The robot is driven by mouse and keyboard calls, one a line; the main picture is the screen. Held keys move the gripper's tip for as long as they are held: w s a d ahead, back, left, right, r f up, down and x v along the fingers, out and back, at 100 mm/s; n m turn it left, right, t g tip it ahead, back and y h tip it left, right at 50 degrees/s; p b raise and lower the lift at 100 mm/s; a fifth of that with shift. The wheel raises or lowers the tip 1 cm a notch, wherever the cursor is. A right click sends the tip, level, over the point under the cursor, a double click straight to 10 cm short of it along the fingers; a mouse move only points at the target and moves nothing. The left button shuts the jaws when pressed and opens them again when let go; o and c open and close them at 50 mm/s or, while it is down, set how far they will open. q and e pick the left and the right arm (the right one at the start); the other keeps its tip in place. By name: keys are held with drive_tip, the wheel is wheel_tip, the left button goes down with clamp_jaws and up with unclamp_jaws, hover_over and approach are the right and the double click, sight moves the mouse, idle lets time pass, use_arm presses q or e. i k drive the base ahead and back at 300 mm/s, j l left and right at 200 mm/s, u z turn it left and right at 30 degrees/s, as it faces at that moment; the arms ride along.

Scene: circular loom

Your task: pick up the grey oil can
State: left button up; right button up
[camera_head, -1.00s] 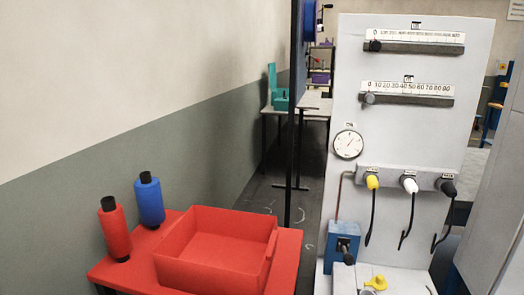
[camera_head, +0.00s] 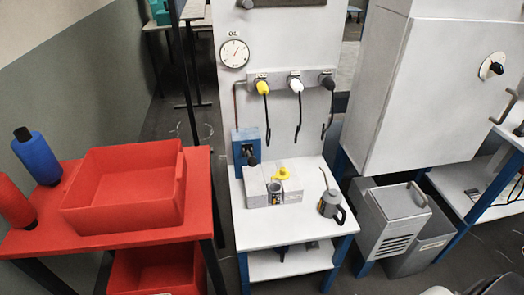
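The grey oil can (camera_head: 330,204) stands upright on the right part of the small white table, with its thin spout pointing up and to the left and a dark handle on its right side. It stands apart from the grey block to its left. Nothing covers it. Neither of my grippers can be made out in the view.
The white table (camera_head: 256,224) also bears a light grey block (camera_head: 258,200), a small grey cup (camera_head: 275,194) and a yellow piece (camera_head: 283,174). Behind stands a panel with a gauge (camera_head: 234,53) and hanging cables. A red bin (camera_head: 125,205) is left, a white cabinet (camera_head: 430,100) right.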

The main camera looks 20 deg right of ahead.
sight(329, 205)
drive_tip(key=z, duration=1.4)
